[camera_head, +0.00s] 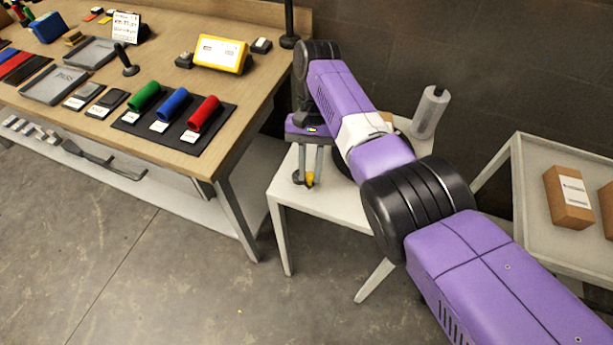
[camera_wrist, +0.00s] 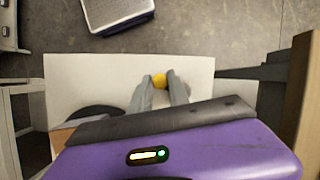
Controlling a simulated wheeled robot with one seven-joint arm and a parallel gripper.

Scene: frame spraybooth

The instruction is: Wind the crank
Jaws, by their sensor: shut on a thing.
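A yellow knob (camera_head: 309,179), most likely the crank's handle, sits over the small white table (camera_head: 283,187). My gripper (camera_head: 307,174) points down at it, with its two grey fingers on either side, shut on it. In the wrist view the yellow knob (camera_wrist: 159,80) shows between the fingertips of my gripper (camera_wrist: 160,88). A small dark part lies beside the knob in the head view. A black round part (camera_wrist: 95,112) lies on the table, partly hidden by my gripper. The rest of the crank is hidden behind my arm.
A grey cylinder (camera_head: 430,112) stands at the small table's far right. The wooden workbench (camera_head: 190,150) on the left holds coloured tubes and a yellow box (camera_head: 221,54). A pale bench (camera_head: 530,190) with cardboard boxes (camera_head: 567,197) is on the right. The floor in front is clear.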

